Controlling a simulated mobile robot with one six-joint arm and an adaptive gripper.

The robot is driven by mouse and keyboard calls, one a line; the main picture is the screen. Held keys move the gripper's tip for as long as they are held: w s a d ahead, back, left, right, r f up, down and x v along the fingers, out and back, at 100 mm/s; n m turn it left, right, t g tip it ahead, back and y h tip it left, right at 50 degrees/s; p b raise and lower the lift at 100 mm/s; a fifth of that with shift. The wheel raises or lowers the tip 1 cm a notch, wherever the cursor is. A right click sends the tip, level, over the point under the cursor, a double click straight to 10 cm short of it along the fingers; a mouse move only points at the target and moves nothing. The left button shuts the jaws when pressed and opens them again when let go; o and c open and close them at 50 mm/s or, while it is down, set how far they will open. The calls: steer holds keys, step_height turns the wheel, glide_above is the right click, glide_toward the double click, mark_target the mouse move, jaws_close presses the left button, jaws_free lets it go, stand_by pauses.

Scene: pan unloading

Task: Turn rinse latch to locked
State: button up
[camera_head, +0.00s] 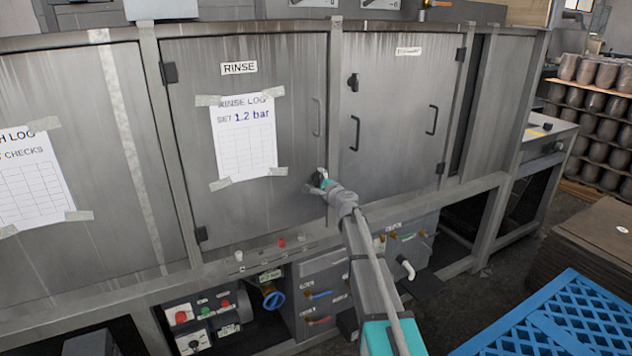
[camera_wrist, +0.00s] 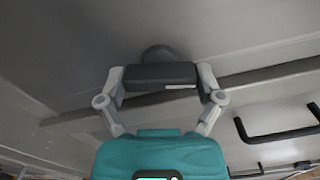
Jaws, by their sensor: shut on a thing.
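The rinse door (camera_head: 290,80) is a grey metal panel labelled RINSE, and it looks closed. My gripper (camera_head: 318,182) is at the lower right of this door, by its right edge. In the wrist view my gripper (camera_wrist: 160,85) is shut on a dark bar-shaped latch handle (camera_wrist: 160,74), with one finger at each end. A round dark hub (camera_wrist: 158,53) shows behind the handle. The handle lies level across the wrist picture. In the head view my gripper hides most of the latch, so its lock position cannot be read there.
The door to the right has a black latch (camera_head: 353,82) and a black pull handle (camera_head: 434,120). The rinse door has its own pull handle (camera_head: 317,117) above my gripper. Below are a control box (camera_head: 205,318) and a blue valve wheel (camera_head: 273,299). A blue pallet (camera_head: 570,320) lies at lower right.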

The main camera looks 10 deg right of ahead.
steer(key=shift+a+n, duration=0.15)
steer(key=shift+n, duration=1.45)
steer(key=o, duration=0.9)
steer(key=shift+c, duration=0.2)
steer(key=shift+s, duration=0.15)
steer(key=v, duration=1.1)
steer(key=shift+s, duration=0.35)
